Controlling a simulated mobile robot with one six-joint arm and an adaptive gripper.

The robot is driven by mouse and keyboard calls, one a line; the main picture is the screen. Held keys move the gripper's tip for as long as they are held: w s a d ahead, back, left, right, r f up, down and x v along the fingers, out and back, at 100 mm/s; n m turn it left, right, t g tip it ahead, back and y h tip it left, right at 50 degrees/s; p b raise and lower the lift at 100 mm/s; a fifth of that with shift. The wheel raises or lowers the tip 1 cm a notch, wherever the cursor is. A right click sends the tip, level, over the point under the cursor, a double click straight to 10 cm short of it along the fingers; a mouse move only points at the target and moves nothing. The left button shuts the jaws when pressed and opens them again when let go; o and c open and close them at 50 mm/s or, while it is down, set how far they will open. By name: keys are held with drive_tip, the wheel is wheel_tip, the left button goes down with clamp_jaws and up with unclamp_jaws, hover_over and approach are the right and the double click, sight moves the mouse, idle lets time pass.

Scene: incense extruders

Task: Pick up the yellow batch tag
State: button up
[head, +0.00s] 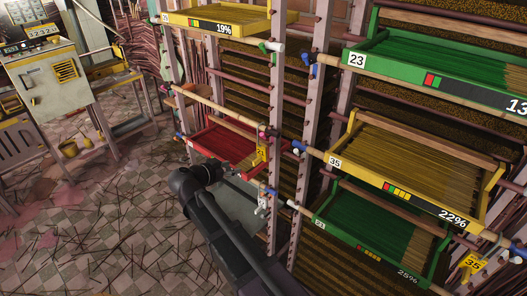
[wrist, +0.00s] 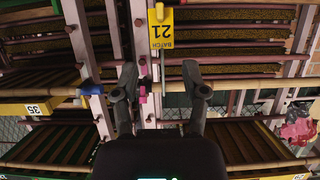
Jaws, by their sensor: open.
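A yellow batch tag (head: 261,156) hangs on the rack at the front right corner of a red tray (head: 222,148). In the wrist view the yellow batch tag (wrist: 161,28) appears upside down and reads "BATCH 21". It lies beyond my open gripper (wrist: 163,88), near the top of that view, apart from the fingertips. In the head view my gripper (head: 214,167) is below and left of the tag, in front of the red tray. A second yellow tag (head: 472,264), marked 35, hangs at the lower right of the rack.
A rack post (head: 277,120) stands just right of the tag. In the wrist view a pink clip (wrist: 143,93) on a pole is between my fingers. Yellow tray 35 (head: 451,216) and a green tray (head: 365,248) are to the right. The floor at left is open, with scattered sticks.

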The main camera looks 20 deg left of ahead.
sight(253, 162)
drive_tip(key=shift+w, duration=0.1)
idle(0.3)
drive_tip(key=b+x, duration=0.3)
drive_tip(key=x, duration=0.4)
drive_tip(key=shift+w+d+f, duration=0.1)
drive_tip(key=shift+f, duration=0.15)
drive_tip(key=shift+w+d+f, duration=0.1)
drive_tip(key=shift+w+d, duration=0.1)
drive_tip(key=shift+w, duration=0.3)
drive_tip(key=b+x, duration=0.2)
drive_tip(key=x, duration=0.2)
drive_tip(key=shift+f, duration=0.2)
drive_tip(key=shift+w+d+f, duration=0.1)
drive_tip(key=shift+w+d, duration=0.05)
drive_tip(key=shift+w, duration=0.3)
